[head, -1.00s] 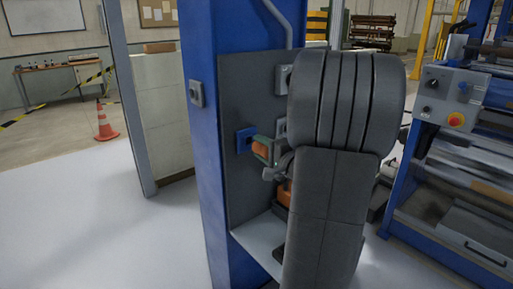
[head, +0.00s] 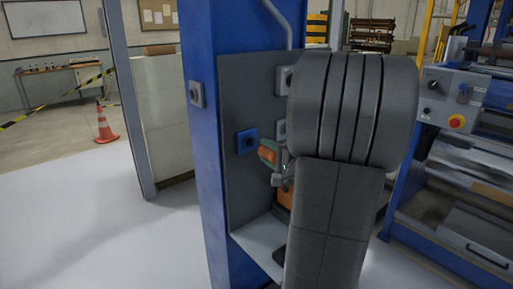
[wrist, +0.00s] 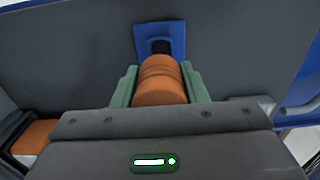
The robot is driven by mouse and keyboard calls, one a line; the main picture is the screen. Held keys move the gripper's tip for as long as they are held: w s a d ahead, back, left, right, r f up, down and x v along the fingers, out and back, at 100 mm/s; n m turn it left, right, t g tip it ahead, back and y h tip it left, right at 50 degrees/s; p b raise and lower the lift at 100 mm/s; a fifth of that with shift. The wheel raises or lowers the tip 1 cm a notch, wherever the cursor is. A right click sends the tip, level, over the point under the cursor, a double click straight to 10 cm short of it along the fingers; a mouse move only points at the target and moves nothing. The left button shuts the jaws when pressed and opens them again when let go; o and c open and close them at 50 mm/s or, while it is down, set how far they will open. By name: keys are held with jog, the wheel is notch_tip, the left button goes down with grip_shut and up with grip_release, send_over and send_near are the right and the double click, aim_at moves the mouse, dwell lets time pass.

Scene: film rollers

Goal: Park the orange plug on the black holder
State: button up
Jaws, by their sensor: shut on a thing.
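The orange plug (head: 267,155) is held between the green fingers of my gripper (head: 270,160), in front of the dark panel. The wrist view shows the plug (wrist: 160,82) pinched by both fingers, its far end pointing at a blue socket (wrist: 160,32). A dark patch lies between plug and socket; I cannot tell whether it is the plug's tip or the socket's hole. In the head view a gap shows between the plug and the blue socket (head: 247,140). I cannot identify the black holder with certainty; my arm hides part of the panel.
A blue post (head: 215,170) carries the panel (head: 238,95), with a grey shelf (head: 258,238) below. Another orange object (wrist: 32,138) sits beside a black piece at the wrist view's lower left. A blue machine (head: 455,110) stands right.

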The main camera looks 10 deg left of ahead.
jog(key=s+a+f+n+g+h, duration=0.1)
jog(key=s+f+n+g+h, duration=0.1)
jog(key=s+f+n+g, duration=0.4)
jog(key=s+f+n+g+h, duration=0.1)
jog(key=s+f+g+h, duration=0.1)
jog(key=f+g, duration=0.45)
jog(key=d+f+n+t+h, duration=0.2)
jog(key=d+f+n+h, duration=0.4)
jog(key=d+n+h, duration=0.4)
jog(key=shift+n+g, duration=0.25)
jog(key=shift+n, duration=0.25)
jog(key=shift+w+a+f, duration=0.15)
jog(key=shift+a+f, duration=0.1)
jog(key=shift+f, duration=1.05)
jog(key=shift+w+a+f, duration=0.15)
jog(key=shift+a+f, duration=0.05)
jog(key=shift+f, duration=1.05)
jog(key=shift+w+a+f, duration=0.15)
jog(key=shift+a+f, duration=0.1)
jog(key=shift+f, duration=1.05)
jog(key=shift+f+b, duration=0.4)
jog(key=shift+f, duration=0.15)
